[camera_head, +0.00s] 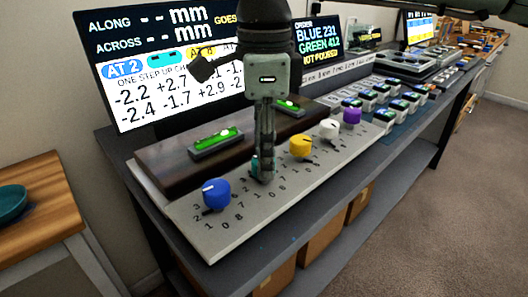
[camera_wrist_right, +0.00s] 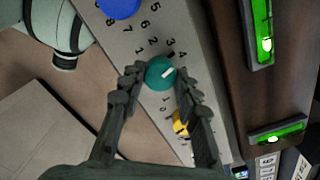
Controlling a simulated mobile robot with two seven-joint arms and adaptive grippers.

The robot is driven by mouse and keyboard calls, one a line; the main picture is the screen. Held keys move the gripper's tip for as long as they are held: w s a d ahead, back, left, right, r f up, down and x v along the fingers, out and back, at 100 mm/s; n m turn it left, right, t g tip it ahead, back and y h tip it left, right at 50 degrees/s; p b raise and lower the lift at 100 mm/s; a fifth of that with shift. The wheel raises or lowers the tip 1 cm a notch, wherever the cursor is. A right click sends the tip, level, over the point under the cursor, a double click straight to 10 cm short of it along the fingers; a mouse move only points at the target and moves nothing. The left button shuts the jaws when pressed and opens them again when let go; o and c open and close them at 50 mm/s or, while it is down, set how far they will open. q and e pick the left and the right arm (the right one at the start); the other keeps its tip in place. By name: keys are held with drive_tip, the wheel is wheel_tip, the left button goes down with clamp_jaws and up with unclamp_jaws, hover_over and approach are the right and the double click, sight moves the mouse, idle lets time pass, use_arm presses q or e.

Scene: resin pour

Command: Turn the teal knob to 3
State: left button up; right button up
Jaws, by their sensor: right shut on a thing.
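The teal knob (camera_wrist_right: 161,73) sits on the light grey knob panel (camera_head: 220,240), between the blue knob (camera_head: 216,194) and the yellow knob (camera_head: 302,146). My right gripper (camera_head: 263,178) points down at it and is shut on it, one finger on each side, as the right wrist view (camera_wrist_right: 160,82) shows. In the head view the fingers hide most of the teal knob. Its white pointer mark slants up and right in the wrist view. The printed numbers around it are small, and I cannot tell exactly which one the mark meets. My left gripper is not in view.
A white knob (camera_head: 329,128) and a purple knob (camera_head: 351,115) stand farther along the panel. A dark wooden block (camera_head: 170,160) with green level vials lies behind. A display screen (camera_head: 130,75) stands at the back. Floor is clear at right.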

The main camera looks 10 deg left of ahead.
drive_tip(key=n, duration=0.2)
drive_tip(key=shift+n, duration=0.4)
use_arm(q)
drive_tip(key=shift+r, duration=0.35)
use_arm(e)
drive_tip(key=shift+n, duration=0.5)
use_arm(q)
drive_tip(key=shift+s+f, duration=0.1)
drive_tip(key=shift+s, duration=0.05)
use_arm(e)
drive_tip(key=o, duration=1.2)
drive_tip(key=shift+c, duration=0.2)
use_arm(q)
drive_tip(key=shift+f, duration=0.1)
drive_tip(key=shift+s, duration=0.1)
use_arm(e)
drive_tip(key=shift+r, duration=0.1)
wheel_tip(320, 180, up, 12)
